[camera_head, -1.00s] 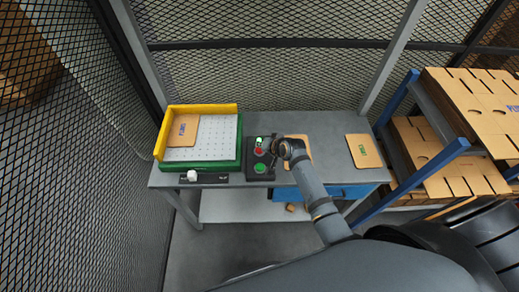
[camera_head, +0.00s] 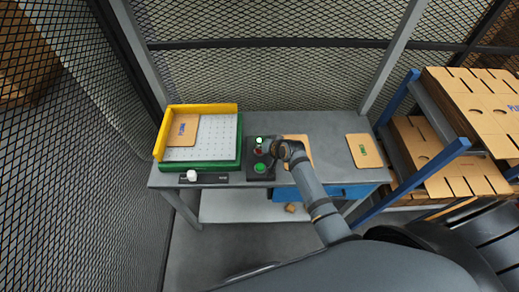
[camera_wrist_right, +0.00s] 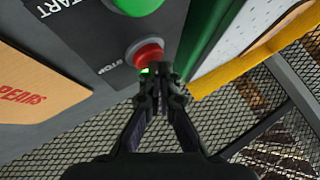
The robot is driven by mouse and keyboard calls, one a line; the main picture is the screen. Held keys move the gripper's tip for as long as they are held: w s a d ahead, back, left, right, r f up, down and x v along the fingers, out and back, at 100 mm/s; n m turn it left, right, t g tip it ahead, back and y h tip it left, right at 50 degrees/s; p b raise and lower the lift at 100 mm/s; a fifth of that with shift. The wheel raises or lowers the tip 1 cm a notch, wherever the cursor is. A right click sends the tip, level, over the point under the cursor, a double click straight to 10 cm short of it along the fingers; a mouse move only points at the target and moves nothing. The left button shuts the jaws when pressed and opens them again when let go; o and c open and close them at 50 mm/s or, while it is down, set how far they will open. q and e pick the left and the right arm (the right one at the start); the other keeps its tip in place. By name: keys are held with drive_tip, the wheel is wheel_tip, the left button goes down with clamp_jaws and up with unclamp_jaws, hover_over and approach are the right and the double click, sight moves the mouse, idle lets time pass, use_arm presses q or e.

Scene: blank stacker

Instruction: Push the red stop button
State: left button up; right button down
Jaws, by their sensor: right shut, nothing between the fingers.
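The red stop button (camera_wrist_right: 148,55) shows in the right wrist view on a grey control box, next to the word STOP. My right gripper (camera_wrist_right: 163,72) is shut and empty, with its fingertips just beside the button's lower right edge in that view. I cannot tell whether they touch it. In the head view the button (camera_head: 257,150) is small and partly hidden by my right gripper (camera_head: 268,152), over the box. The green start button (camera_head: 260,168) is at the box's near end and shows in the wrist view too (camera_wrist_right: 138,3). My left gripper is out of view.
A green-and-yellow tray (camera_head: 240,150) holding a cardboard blank (camera_head: 183,130) stands left of the box. Other blanks lie on the table (camera_head: 325,128) to its right, one (camera_head: 363,150) near the right end. A green lamp (camera_head: 259,140) glows behind the stop button.

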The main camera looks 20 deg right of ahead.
drive_tip(key=shift+f, duration=0.3)
drive_tip(key=shift+r, duration=0.1)
idle(0.4)
drive_tip(key=shift+r+p, duration=0.8)
drive_tip(key=shift+p, duration=0.1)
wheel_tip(320, 180, up, 5)
drive_tip(key=p, duration=0.5)
drive_tip(key=shift+r, duration=0.1)
idle(0.4)
